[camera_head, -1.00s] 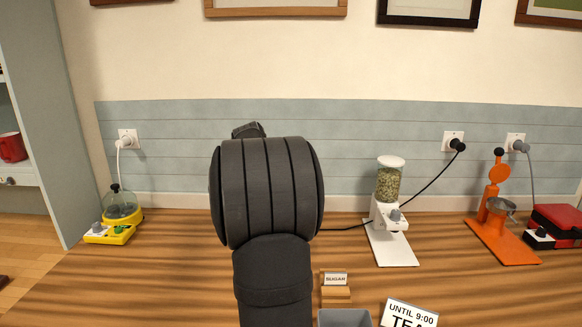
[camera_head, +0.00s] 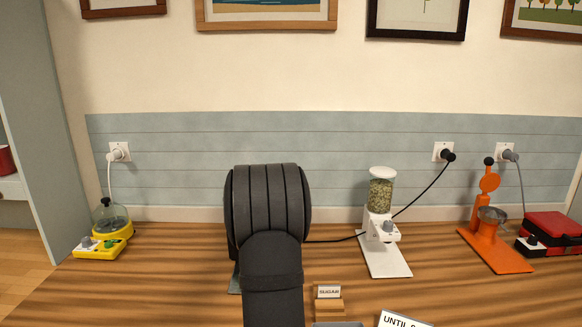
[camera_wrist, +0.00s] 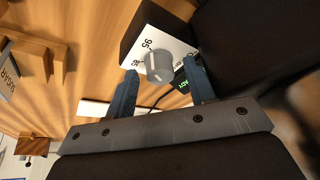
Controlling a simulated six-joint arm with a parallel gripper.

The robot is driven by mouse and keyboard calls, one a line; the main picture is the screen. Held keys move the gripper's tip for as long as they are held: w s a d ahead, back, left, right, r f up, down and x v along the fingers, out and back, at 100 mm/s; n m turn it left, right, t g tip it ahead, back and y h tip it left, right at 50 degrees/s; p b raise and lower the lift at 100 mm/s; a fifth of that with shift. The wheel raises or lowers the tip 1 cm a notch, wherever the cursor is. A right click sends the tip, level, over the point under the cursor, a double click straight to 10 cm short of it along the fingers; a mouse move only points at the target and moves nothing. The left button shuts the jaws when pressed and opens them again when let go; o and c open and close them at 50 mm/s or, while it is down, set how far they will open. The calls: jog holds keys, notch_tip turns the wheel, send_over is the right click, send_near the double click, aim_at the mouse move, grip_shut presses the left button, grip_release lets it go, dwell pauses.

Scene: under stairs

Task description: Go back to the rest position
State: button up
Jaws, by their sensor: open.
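My gripper (camera_wrist: 160,67) is open, its two blue fingers spread apart in the wrist view. Past the fingertips is a grey knob (camera_wrist: 159,68) on a white panel (camera_wrist: 152,43) with dark markings. The knob appears between the fingers; I cannot tell if either one touches it. A small green-lit display (camera_wrist: 185,86) is beside the knob, partly behind one finger. In the head view my own dark arm hides the gripper and most of what is behind it.
On the wooden counter stand a yellow-based device (camera_head: 112,235) at left, a white grain dispenser (camera_head: 381,232) right of my arm, an orange press (camera_head: 488,232) and a red box (camera_head: 551,225). A sugar sign (camera_head: 329,292) is in front. A black cord (camera_head: 420,192) runs to the wall.

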dwell(0.3)
jog(key=v, duration=1.8)
jog(key=x, duration=1.7)
jog(key=shift+d+f, duration=0.1)
jog(key=shift+f, duration=0.25)
jog(key=shift+w+d+f, duration=0.1)
jog(key=shift+w+f, duration=0.05)
jog(key=shift+n, duration=0.5)
jog(key=shift+d+n+t+y, duration=0.1)
jog(key=shift+n+t+y, duration=0.35)
jog(key=shift+n, duration=1)
jog(key=shift+d+n+t+y, duration=0.1)
jog(key=shift+n+y, duration=0.65)
jog(key=shift+n, duration=0.7)
jog(key=shift+d+n+y, duration=0.15)
jog(key=shift+n+y, duration=0.65)
jog(key=shift+n, duration=1.2)
jog(key=shift+d+n+g+y, duration=0.1)
jog(key=shift+n+g+y, duration=0.3)
jog(key=shift+n, duration=1.1)
